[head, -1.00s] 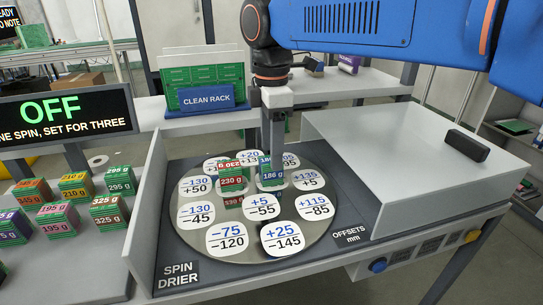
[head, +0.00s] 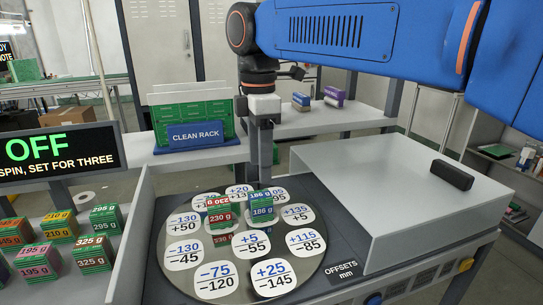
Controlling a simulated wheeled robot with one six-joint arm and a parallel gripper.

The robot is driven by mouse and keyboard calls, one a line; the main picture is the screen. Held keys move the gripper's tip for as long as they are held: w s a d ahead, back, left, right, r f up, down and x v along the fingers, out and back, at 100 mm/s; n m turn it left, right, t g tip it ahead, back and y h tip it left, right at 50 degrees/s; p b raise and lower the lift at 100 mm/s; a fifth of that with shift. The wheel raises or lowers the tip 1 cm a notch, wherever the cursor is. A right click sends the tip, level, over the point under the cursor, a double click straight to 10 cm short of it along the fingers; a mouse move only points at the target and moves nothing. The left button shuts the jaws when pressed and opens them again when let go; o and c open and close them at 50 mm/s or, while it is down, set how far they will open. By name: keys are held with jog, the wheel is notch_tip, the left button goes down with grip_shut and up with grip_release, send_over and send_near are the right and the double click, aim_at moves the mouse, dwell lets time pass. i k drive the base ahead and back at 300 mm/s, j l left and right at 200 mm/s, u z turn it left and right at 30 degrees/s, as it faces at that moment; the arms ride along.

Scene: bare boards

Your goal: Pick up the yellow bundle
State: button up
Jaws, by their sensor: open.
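The yellow bundle (head: 60,227) is a stack of green boards with a yellow 210 g label. It stands on the grey surface at the left, behind the pink 195 g bundle (head: 40,262) and between an orange-labelled bundle (head: 12,232) and the teal 295 g bundle (head: 105,219). My gripper (head: 262,182) points down over the round drier plate, well to the right of the yellow bundle. It is open. Its tips are close to the blue 186 g bundle (head: 262,207), which partly hides them; whether they touch cannot be told.
The drier plate (head: 215,262) carries the red 230 g bundle (head: 220,216) and the blue one among white offset discs. A raised grey wall (head: 135,235) separates it from the left bundles. The OFF sign (head: 60,150) stands behind them. A clean rack (head: 195,125) and grey cover (head: 410,205) flank the gripper.

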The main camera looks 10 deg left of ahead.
aim_at(62, 227)
jog(key=k+j, duration=0.2)
jog(key=k, duration=0.3)
jog(key=k+j, duration=0.15)
jog(key=k, duration=0.3)
